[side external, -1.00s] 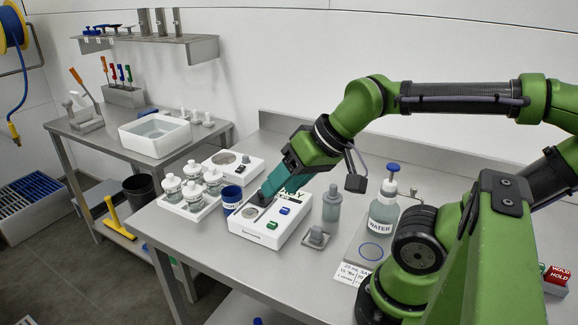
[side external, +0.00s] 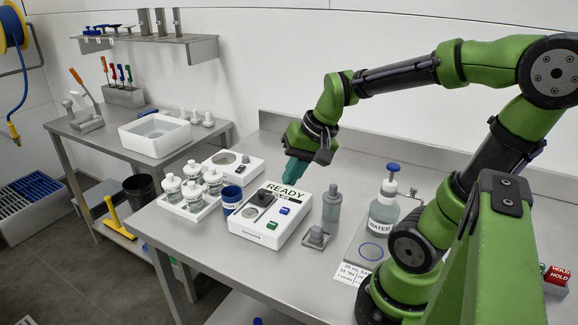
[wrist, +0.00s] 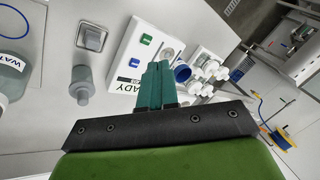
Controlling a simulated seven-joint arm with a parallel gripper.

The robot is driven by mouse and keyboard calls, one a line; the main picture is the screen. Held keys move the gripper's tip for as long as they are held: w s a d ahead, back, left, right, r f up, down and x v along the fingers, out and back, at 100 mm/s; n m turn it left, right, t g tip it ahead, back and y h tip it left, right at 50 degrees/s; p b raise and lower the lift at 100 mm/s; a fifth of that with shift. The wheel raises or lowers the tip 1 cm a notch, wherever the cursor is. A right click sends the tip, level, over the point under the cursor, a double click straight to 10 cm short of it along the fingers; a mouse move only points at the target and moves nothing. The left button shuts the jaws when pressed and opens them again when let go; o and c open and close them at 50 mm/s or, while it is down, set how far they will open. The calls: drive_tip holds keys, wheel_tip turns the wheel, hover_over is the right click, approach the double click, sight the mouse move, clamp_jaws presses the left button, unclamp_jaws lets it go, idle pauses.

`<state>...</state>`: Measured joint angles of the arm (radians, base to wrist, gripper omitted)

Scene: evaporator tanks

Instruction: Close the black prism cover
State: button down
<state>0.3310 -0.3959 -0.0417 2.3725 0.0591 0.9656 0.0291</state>
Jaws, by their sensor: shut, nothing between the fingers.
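The white instrument (side external: 272,228) stands on the steel bench with a READY display and green and blue buttons. The black prism cover (side external: 262,198) is at its left part, beside a round grey metal disc (side external: 250,212). The cover's exact angle is too small to tell. In the wrist view the instrument (wrist: 122,62) and disc (wrist: 168,53) show partly, and my fingers hide the cover's area. My gripper (side external: 289,180), with teal fingers, is shut and empty, raised above the back of the instrument, apart from the cover. Its fingers also show in the wrist view (wrist: 158,64).
A blue cup (side external: 231,197) and a tray of several capped bottles (side external: 190,211) stand left of the instrument. A grey bottle (side external: 331,206), a small metal block (side external: 316,237) and a water bottle (side external: 383,212) stand right. A second white device (side external: 226,170) is behind.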

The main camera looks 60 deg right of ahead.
sight(264, 196)
drive_tip(key=w+d+f+m+y, duration=0.15)
drive_tip(key=d+f+m, duration=0.25)
drive_tip(key=d+m, duration=0.45)
drive_tip(key=d+f+m+y, duration=0.35)
drive_tip(key=d+m, duration=0.35)
drive_tip(key=d, duration=0.3)
drive_tip(key=shift+m+t, duration=0.7)
drive_tip(key=shift+m, duration=0.25)
drive_tip(key=w+a+f, duration=0.1)
drive_tip(key=w+f, duration=0.1)
drive_tip(key=w+a+f, duration=0.1)
drive_tip(key=w+a, duration=0.1)
drive_tip(key=w+a+f, duration=0.1)
drive_tip(key=w+f, duration=0.1)
drive_tip(key=w, duration=0.1)
drive_tip(key=shift+a+f, duration=0.2)
drive_tip(key=shift+f, duration=0.15)
drive_tip(key=shift+w+a, duration=1.4)
drive_tip(key=shift+a, duration=0.1)
drive_tip(key=a, duration=0.6)
drive_tip(key=shift+a, duration=0.3)
drive_tip(key=shift+s, duration=0.1)
